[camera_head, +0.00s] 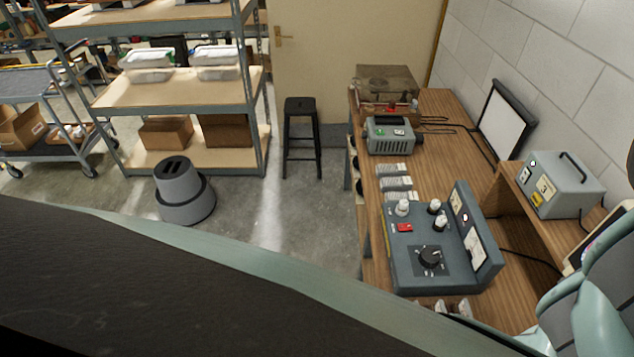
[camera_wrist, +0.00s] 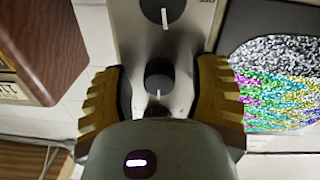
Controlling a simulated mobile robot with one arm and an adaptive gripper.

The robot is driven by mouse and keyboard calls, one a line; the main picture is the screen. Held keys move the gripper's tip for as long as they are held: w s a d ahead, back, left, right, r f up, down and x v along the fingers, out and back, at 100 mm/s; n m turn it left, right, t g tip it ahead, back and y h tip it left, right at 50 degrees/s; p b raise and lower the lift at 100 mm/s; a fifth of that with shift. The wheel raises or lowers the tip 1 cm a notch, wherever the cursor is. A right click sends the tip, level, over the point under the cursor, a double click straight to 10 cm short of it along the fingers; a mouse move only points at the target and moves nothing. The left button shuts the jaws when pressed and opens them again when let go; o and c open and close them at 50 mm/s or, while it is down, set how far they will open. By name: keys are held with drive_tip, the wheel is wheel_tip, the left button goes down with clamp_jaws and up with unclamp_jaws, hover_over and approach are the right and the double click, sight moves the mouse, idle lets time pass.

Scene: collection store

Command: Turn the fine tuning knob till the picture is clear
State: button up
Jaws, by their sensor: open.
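In the wrist view, a dark round knob (camera_wrist: 159,76) with a white pointer line sits on a light metal panel (camera_wrist: 185,45). A second dark knob (camera_wrist: 162,11) sits above it, its white line pointing down. No label is readable, so I cannot tell which is the fine tuning knob. My gripper (camera_wrist: 160,84) is open, its two yellow-brown ribbed fingers on either side of the lower knob, with visible gaps. The lower edge of that knob is partly hidden. A screen (camera_wrist: 275,85) at the right shows grey speckle above and coloured noisy waves below.
In the head view, a wooden bench (camera_head: 430,112) carries a grey control box (camera_head: 410,262) with a black dial, a grey meter box (camera_head: 565,188) and a white-faced panel (camera_head: 505,120). A stool (camera_head: 301,130) and a step stool (camera_head: 183,190) stand on the floor left of the bench.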

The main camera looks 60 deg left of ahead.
drive_tip(key=shift+o, duration=0.3)
clamp_jaws()
drive_tip(key=shift+f+b, duration=0.15)
drive_tip(key=shift+b, duration=0.15)
